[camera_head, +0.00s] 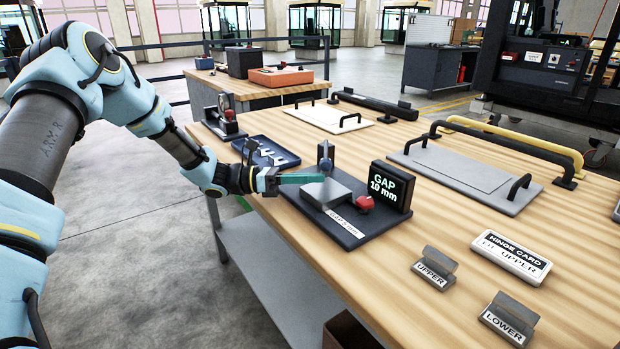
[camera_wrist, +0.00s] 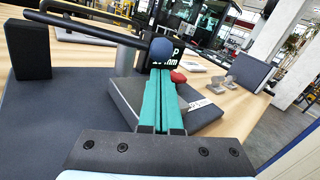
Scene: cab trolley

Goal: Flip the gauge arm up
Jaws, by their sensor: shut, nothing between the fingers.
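The gauge fixture is a dark base plate (camera_head: 352,236) carrying a grey block (camera_head: 327,193), a dark upright post (camera_head: 325,149), a red knob (camera_head: 365,203) and a display (camera_head: 391,187) reading "GAP 10 mm". A blue ball (camera_head: 326,167) shows in front of the post, and in the wrist view the ball (camera_wrist: 162,50) sits at the fingertips. I cannot tell whether the fingers touch the ball.
A blue tray (camera_head: 264,152) lies left of the fixture. Flat panels with black handles (camera_head: 465,178) lie behind. The UPPER (camera_head: 434,268) and LOWER (camera_head: 509,318) plates and a hinge card (camera_head: 511,258) stand at right, with clear bench between.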

